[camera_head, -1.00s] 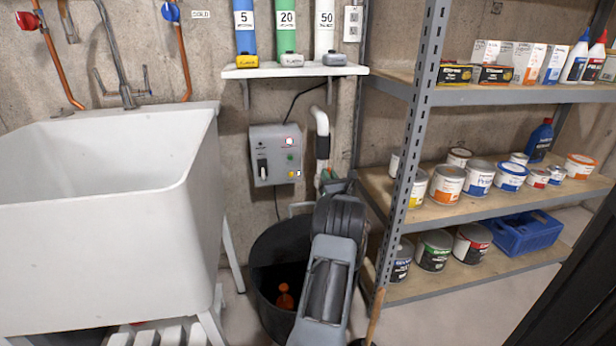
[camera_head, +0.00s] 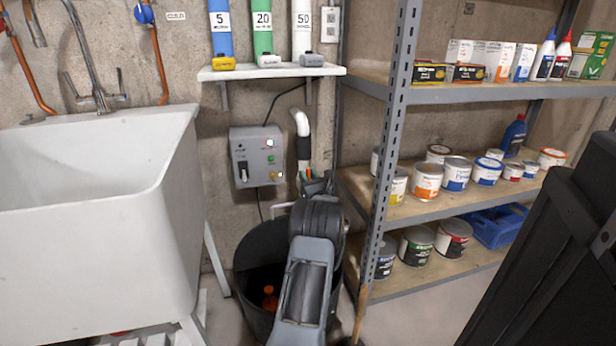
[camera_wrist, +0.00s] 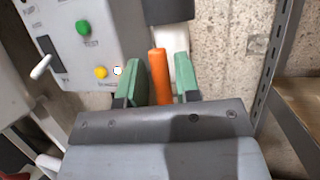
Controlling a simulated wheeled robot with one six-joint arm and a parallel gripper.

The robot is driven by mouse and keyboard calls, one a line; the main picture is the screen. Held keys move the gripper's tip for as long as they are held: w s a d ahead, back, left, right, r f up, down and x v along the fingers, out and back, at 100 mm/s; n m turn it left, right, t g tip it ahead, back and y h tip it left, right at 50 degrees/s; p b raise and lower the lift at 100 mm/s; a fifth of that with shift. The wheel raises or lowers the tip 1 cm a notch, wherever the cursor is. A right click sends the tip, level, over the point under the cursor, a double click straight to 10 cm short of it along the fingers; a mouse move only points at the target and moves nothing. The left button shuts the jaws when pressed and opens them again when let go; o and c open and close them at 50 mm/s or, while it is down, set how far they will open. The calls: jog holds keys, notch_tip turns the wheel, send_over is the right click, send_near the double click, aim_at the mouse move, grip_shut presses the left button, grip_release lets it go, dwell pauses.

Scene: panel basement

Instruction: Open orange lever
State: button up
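The orange lever (camera_wrist: 160,82) stands upright in the wrist view, in front of a white pipe. My gripper (camera_wrist: 159,62) is open, with one green finger on each side of the lever. A narrow gap shows on each side, and I cannot tell whether either finger touches it. The lever's lower end is hidden behind my gripper body. In the head view my gripper (camera_head: 318,183) is at the foot of the white pipe (camera_head: 301,124), mostly hidden by my arm. Only a small bit of orange shows there.
A grey control box (camera_head: 257,157) with a switch and buttons hangs just left of my gripper. A black bucket (camera_head: 247,285) stands below my arm. A metal shelf (camera_head: 388,150) with cans is close on the right. A white sink (camera_head: 160,190) stands left.

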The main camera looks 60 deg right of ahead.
jog(key=shift+o, duration=0.9)
jog(key=shift+s+a+f, duration=0.1)
jog(key=shift+s, duration=0.1)
jog(key=p+v, duration=0.3)
jog(key=v, duration=1)
jog(key=shift+f, duration=0.2)
